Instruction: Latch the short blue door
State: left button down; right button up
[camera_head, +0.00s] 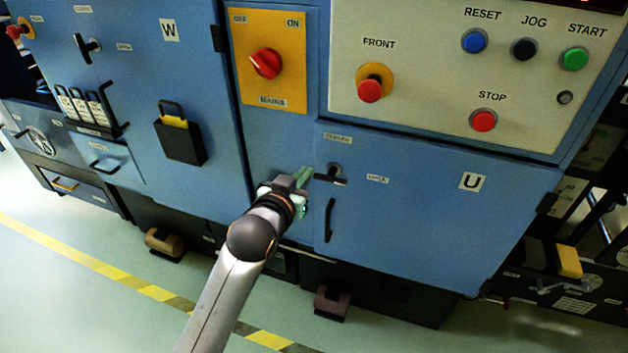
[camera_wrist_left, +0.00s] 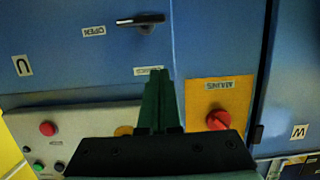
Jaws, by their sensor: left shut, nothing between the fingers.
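The short blue door (camera_head: 440,220), marked U, sits below the control panel and looks about flush with its frame. Its black latch handle (camera_head: 333,171) is near its upper left corner, with the lever lying roughly level. An OPEN label is to its right and a small unreadable label above it. The handle (camera_wrist_left: 142,20) also shows in the left wrist view, upside down. My left gripper (camera_head: 304,177) is shut and empty, just left of the handle and apparently not touching it. Its fingertips (camera_wrist_left: 158,75) show in the wrist view. My right gripper is out of view.
A black pull bar (camera_head: 329,220) is on the door below the latch. The yellow mains switch plate (camera_head: 270,60) and the cream button panel (camera_head: 440,100) are above. The taller W door (camera_head: 190,60) is to the left. Open floor lies in front.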

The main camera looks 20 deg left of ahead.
pick_arm(q)
jog(key=b, duration=0.1)
send_over(314, 177)
jog(key=s+d, duration=0.1)
jog(key=s, duration=0.2)
jog(key=f, duration=0.2)
jog(key=shift+w+f+b, duration=0.15)
jog(key=shift+f+b, duration=0.2)
jog(key=shift+f, duration=0.65)
jog(key=shift+w+f+b, duration=0.15)
jog(key=shift+f+b, duration=0.2)
jog(key=shift+f, duration=0.6)
jog(key=shift+a, duration=0.1)
jog(key=shift+n+p, duration=0.4)
jog(key=shift+p, duration=0.1)
jog(key=shift+a+f+n+h+p, duration=0.25)
jog(key=shift+n+h+p, duration=0.15)
jog(key=shift+n+p, duration=0.3)
